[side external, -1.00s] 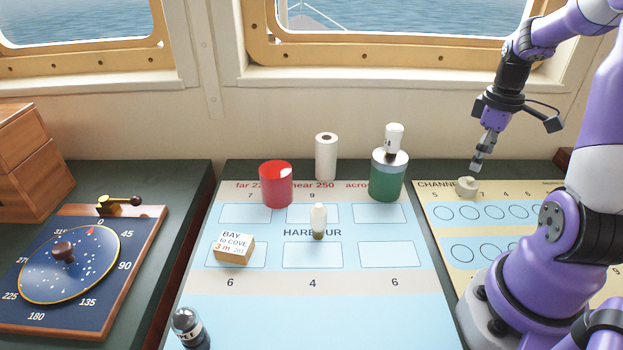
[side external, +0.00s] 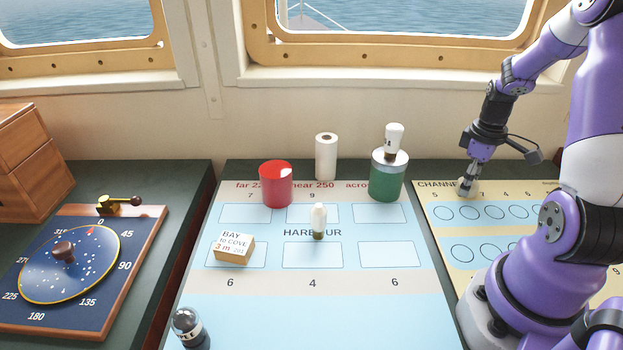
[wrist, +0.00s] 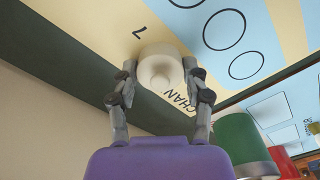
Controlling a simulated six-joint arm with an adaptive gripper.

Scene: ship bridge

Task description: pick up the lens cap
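A pale cream round piece with a small knob, which I take to be the lens cap (side external: 467,187), sits at the far left corner of the channel chart. In the wrist view the cap (wrist: 160,62) lies between my two fingertips. My gripper (side external: 468,182) points down over it, and in the wrist view my gripper (wrist: 160,70) has one finger at each side of the cap. The fingers are spread about as wide as the cap, with no clear grip on it. Finger contact is hard to judge.
A green cylinder (side external: 387,182) with a white-topped piece on it stands left of the cap. A red cylinder (side external: 276,186) and a white roll (side external: 326,157) stand farther left. The wall (side external: 400,125) is close behind. The channel chart (side external: 500,190) is otherwise clear nearby.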

